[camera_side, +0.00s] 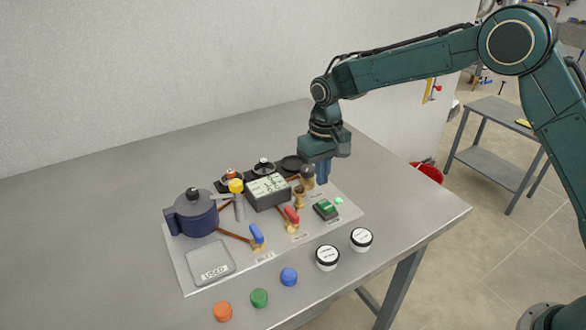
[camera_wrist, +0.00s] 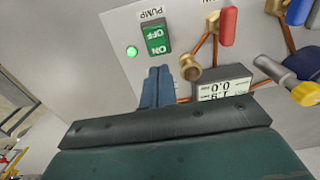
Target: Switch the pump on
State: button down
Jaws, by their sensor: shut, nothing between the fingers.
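The pump switch (camera_side: 326,208) is a green rocker in a dark frame near the right end of the base plate. It also shows in the wrist view (camera_wrist: 156,40), with ON and OFF markings and a PUMP label beside it. I cannot tell which half is pressed in. The small round lamp (camera_wrist: 131,51) beside it glows green; it also glows in the side view (camera_side: 339,201). My gripper (camera_side: 323,178) is shut and empty, pointing down behind the switch. In the wrist view its blue fingers (camera_wrist: 157,72) are close to the switch, with a gap between.
A grey meter box (camera_side: 267,190), brass fittings and red (camera_side: 291,216) and blue (camera_side: 257,234) valve handles stand left of the switch. Two white-topped jars (camera_side: 327,258) and several coloured caps (camera_side: 289,276) lie in front. The table's right end is clear.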

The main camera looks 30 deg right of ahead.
jog(key=shift+r, duration=1.1)
jog(key=shift+r, duration=0.1)
jog(key=s+d+r+t, duration=0.1)
jog(key=s+d+r, duration=0.3)
jog(key=s+r, duration=0.4)
jog(key=s+d+r+t, duration=0.2)
jog(key=s+d+r, duration=0.2)
jog(key=s+r, duration=0.4)
jog(key=s+d+t, duration=0.1)
jog(key=s+d, duration=0.1)
jog(key=s, duration=0.7)
jog(key=s+d+t, duration=0.1)
jog(key=s+d, duration=0.1)
jog(key=s, duration=0.8)
jog(key=shift+d+f+t, duration=0.25)
jog(key=shift+f+t, duration=0.05)
jog(key=shift+f, duration=0.1)
